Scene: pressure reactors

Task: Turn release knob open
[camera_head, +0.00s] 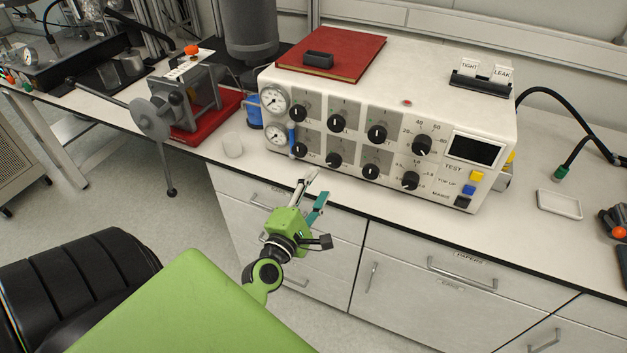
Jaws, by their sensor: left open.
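A cream control box (345,63) stands on the bench with two rows of black knobs on its front. The upper row includes a left knob (298,113) and a large right knob (422,145). The lower row includes a left knob (299,150), a second knob (334,159), a third knob (371,172) and a right knob (410,180). Labels are too small to tell which is the release knob. My left gripper (314,188) is open and empty, in front of the box and below the lower row, apart from the knobs. My right gripper is out of view.
Two gauges (274,99) sit at the box's left end. A red book (335,52) lies on top. A white tray (559,204) lies right. The front bench strip is mostly clear.

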